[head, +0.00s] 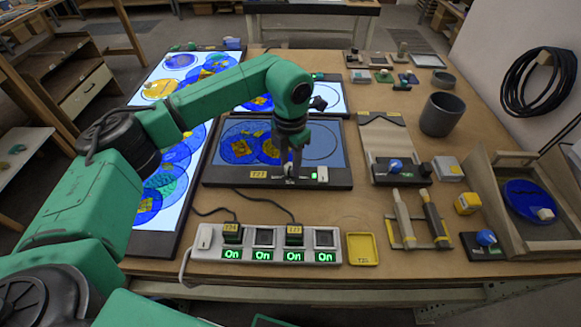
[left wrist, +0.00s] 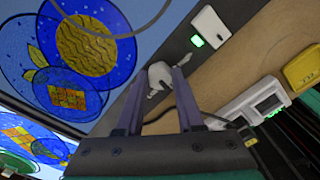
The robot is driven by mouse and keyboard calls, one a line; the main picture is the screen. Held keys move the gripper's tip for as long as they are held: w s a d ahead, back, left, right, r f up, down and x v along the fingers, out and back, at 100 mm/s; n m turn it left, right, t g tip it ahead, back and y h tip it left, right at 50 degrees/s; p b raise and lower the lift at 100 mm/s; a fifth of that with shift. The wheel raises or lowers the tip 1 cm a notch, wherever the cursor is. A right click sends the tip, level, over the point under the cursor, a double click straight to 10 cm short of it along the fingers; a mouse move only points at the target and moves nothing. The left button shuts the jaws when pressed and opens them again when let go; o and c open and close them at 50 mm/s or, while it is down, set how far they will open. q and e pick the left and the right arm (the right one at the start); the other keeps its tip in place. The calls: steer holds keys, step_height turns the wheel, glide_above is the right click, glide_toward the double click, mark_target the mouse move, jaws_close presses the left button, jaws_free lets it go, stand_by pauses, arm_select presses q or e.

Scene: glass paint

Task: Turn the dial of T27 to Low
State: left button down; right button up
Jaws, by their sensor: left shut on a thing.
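The T27 light panel (head: 345,172) lies on the workbench, with a yellow T27 label (head: 257,174) on its dark front edge. Its surface glows blue under blue and gold painted glass discs (head: 240,150). My left gripper (head: 290,174) reaches down to that front edge. In the left wrist view my left gripper (left wrist: 161,86) has its two fingers shut on the pale dial (left wrist: 160,73), one on each side. The dial's setting marks cannot be read. A white switch with a green light (left wrist: 209,27) sits beside it. My right gripper is not in view.
A power strip (head: 212,241) with several sockets reading On stands in front of the panel, its cables running back. A yellow tray (head: 363,249) and a tool rack (head: 420,240) stand to the right. A grey cup (head: 441,114) stands farther back.

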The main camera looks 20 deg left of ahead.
arm_select(q)
steer(key=m+b, duration=0.2)
steer(key=m, duration=0.2)
steer(key=shift+w+m, duration=0.1)
steer(key=shift+m, duration=0.2)
steer(key=shift+r+m+b, duration=0.15)
steer(key=shift+m+b, duration=0.7)
steer(key=shift+m, duration=1.35)
steer(key=c, duration=0.6)
jaws_free()
steer(key=shift+o, duration=0.3)
